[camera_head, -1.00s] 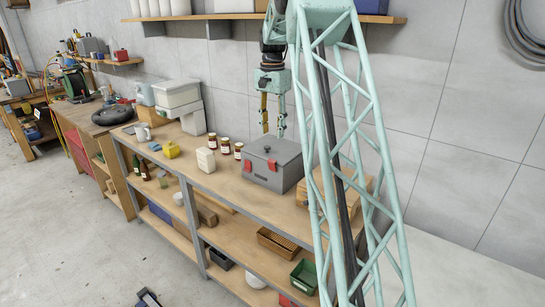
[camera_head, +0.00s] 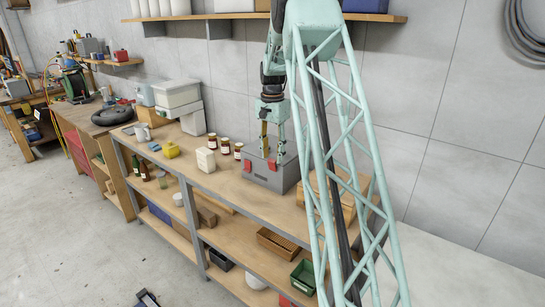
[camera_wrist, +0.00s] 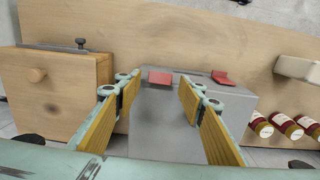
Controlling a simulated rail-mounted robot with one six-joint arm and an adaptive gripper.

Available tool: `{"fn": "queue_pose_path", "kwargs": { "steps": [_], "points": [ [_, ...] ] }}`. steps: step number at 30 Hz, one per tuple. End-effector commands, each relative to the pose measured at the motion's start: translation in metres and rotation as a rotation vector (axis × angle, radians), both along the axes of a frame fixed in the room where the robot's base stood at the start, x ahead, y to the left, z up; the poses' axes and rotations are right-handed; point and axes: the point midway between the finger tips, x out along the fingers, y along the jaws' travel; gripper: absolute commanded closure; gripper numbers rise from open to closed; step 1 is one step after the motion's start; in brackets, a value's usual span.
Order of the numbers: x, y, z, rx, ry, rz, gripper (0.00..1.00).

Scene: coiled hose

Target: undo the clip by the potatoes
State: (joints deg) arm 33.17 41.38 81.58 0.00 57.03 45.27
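A grey lidded box (camera_head: 262,178) stands on the workbench, with two red clips on its front edge. The left clip (camera_head: 247,166) and right clip (camera_head: 272,165) show in the head view. In the wrist view the sides swap: one clip (camera_wrist: 160,78) lies between my fingers, on the side of the wooden box, and the other (camera_wrist: 221,77) is beyond the right finger. My gripper (camera_wrist: 160,88) is open and empty, pointing down over the box; in the head view it (camera_head: 273,158) hides part of the lid. I cannot make out any potatoes.
A wooden box with a knob (camera_wrist: 60,75) stands close beside the grey box. Several jars (camera_head: 225,146) and a white container (camera_head: 206,160) stand on its other side. Bare bench top (camera_wrist: 130,25) lies in front of the clips.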

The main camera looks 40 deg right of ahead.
Motion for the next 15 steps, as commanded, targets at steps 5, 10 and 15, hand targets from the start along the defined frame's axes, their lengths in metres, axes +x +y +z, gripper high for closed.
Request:
{"fn": "queue_pose_path", "kwargs": {
  "steps": [5,10,15],
  "points": [
    [-0.0004,0.0002,-0.0060,0.000,0.000,0.000,0.64],
    [-0.0002,0.0002,-0.0066,0.000,0.000,0.000,0.64],
    [-0.0002,0.0002,-0.0064,0.000,0.000,0.000,0.67]
  ]
}}
